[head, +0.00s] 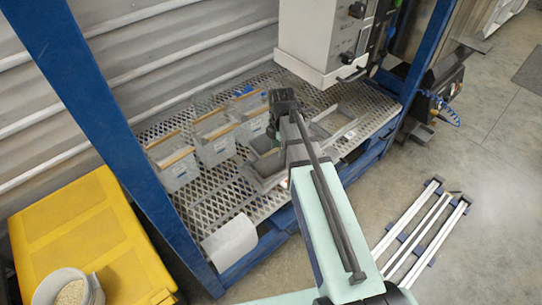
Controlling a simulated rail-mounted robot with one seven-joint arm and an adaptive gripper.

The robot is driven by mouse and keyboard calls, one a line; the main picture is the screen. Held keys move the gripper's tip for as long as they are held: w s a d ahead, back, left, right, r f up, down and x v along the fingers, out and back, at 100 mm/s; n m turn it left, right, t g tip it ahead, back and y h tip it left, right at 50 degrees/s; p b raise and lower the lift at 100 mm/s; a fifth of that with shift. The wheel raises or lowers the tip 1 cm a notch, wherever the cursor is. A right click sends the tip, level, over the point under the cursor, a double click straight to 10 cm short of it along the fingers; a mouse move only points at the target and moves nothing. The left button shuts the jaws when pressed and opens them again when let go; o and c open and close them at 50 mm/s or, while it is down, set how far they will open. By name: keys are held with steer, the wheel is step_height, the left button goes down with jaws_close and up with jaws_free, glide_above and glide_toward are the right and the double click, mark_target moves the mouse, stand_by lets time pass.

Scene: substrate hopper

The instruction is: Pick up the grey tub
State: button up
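Grey open-topped containers stand on the mesh shelf around the end of my arm. One grey tub (264,168) is just left of my arm, partly covered by it. Another grey tray-like container (340,119) is to the right of my arm, under the white machine. I cannot tell for certain which is the task's grey tub. The dark end of my arm, with my gripper (284,104), is above the shelf between these containers. The fingers are not clear, so I cannot tell whether they are open or touch anything.
Several translucent bins (178,172) with wooden strips stand left on the mesh shelf (215,195). A blue post (118,125) and a white machine (325,45) flank the space. A white roll (230,242) lies at the front edge. A yellow box (80,240) carries a bucket (68,288).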

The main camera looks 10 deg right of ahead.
glide_above(278, 166)
steer(key=shift+f, duration=3.55)
jaws_close()
